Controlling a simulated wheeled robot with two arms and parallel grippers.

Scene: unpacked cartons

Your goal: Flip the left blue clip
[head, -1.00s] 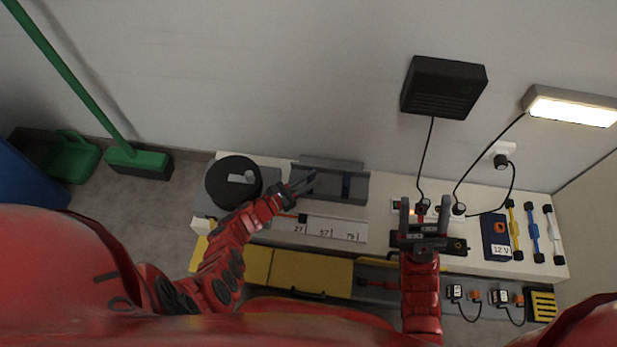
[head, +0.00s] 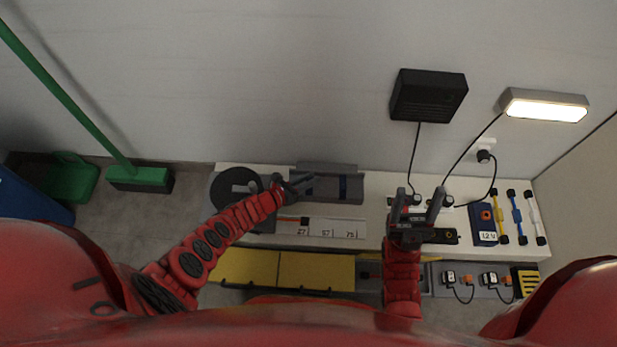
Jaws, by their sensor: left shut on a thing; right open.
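A grey holder (head: 328,171) lies at the back of the white bench. One blue clip (head: 344,187) shows as a dark blue strip across its right part. My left gripper (head: 306,183) reaches in from the left over the holder's left part. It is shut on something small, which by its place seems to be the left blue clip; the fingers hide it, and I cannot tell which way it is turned. My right gripper (head: 420,194) is open and empty, pointing at the back of the bench near the plugs, well right of the holder.
A black spool (head: 229,190) stands left of the holder. A numbered white strip (head: 335,228) lies in front. A blue 12 V box (head: 484,225) and several coloured bars stand at the right. Cables hang from the black wall box (head: 428,95) and the lamp (head: 545,105).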

